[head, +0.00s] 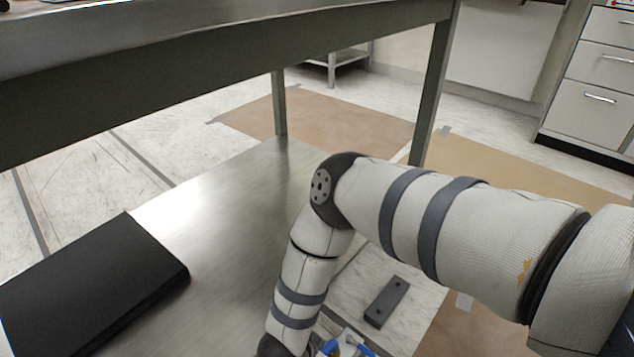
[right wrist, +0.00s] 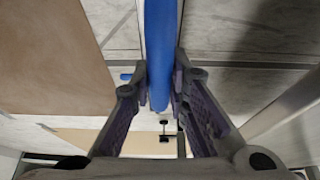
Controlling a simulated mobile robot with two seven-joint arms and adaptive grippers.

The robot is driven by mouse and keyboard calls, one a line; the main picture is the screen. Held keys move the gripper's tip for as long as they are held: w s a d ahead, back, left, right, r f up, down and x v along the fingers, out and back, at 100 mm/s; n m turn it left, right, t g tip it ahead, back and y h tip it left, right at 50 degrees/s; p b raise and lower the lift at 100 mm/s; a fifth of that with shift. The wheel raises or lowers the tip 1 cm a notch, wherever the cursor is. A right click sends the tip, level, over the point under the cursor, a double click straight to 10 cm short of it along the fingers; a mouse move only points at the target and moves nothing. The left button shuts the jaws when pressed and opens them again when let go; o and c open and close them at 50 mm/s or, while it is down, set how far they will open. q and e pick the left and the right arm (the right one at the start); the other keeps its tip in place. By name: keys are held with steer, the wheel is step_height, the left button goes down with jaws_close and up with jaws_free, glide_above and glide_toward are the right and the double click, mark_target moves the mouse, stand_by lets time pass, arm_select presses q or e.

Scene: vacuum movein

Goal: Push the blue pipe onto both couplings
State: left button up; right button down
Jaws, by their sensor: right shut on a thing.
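The blue pipe (right wrist: 159,45) runs down from the top of the right wrist view, and its rounded end lies between my fingers. My right gripper (right wrist: 161,78) is shut on the blue pipe, with one finger on each side. A small blue piece (right wrist: 126,76) shows just left of the left finger. In the head view, blue parts (head: 330,348) show at the bottom edge beside my right forearm, cut off by the frame. I cannot make out either coupling clearly. My left gripper is not in view.
A metal table (head: 230,45) stands over a low metal shelf (head: 225,200). A black box (head: 95,285) lies on the shelf at left. A dark grey block (head: 387,302) lies on the floor beside my right arm. Drawers (head: 600,75) stand at the far right.

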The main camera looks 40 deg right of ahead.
steer(key=shift+f, duration=0.15)
steer(key=shift+f, duration=0.35)
steer(key=shift+f+b, duration=0.4)
steer(key=shift+f, duration=0.1)
stand_by(2.3)
steer(key=c, duration=1.5)
jaws_free()
steer(key=shift+o, duration=0.2)
steer(key=v, duration=1.2)
steer(key=shift+r, duration=0.1)
